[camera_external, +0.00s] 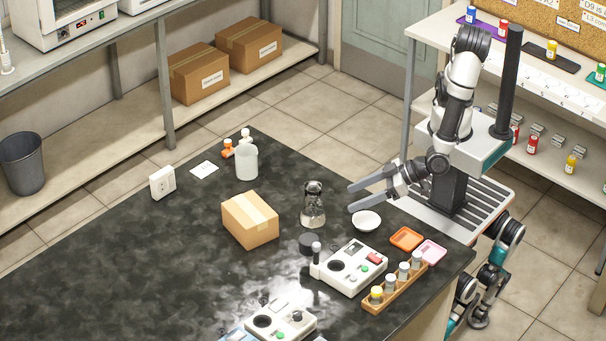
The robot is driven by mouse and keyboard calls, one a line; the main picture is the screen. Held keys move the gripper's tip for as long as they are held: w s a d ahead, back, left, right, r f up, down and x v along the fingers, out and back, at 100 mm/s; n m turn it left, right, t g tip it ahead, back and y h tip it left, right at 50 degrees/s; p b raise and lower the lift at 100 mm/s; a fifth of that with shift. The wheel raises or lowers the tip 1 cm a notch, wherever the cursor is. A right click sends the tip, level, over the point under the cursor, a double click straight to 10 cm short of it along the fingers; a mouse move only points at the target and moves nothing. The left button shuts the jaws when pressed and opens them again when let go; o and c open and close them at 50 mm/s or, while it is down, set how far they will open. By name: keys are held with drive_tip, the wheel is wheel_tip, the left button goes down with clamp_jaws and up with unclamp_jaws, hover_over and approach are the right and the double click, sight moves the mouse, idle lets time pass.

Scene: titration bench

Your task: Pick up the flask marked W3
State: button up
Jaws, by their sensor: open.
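A clear glass flask (313,208) stands upright on the dark bench top, with a metallic-looking lower part. No marking on it can be read at this size, so I cannot tell whether it is W3. My gripper (350,199) reaches in from the right at the bench. Its two grey fingers are spread and point left towards the flask, with a gap between them and the glass. Nothing is between the fingers.
A white bowl (367,221) sits just below my gripper. A white device (349,269), vial rack (394,288), orange tray (406,239) and pink tray (431,252) are nearer the front.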

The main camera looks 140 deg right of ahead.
sight(321, 198)
drive_tip(key=w+d+f, duration=0.1)
drive_tip(key=d, duration=0.2)
drive_tip(key=w+d+f+h+b, duration=0.1)
drive_tip(key=d+f, duration=0.1)
drive_tip(key=d, duration=0.2)
drive_tip(key=w+d+f+h, duration=0.1)
drive_tip(key=w+d, duration=0.1)
drive_tip(key=d, duration=0.1)
drive_tip(key=shift+d+f+m+b, duration=0.25)
drive_tip(key=shift+m+b, duration=0.05)
drive_tip(key=shift+b, duration=0.1)
drive_tip(key=shift+x, duration=3.2)
drive_tip(key=shift+r, duration=0.15)
drive_tip(key=c, duration=1.3)
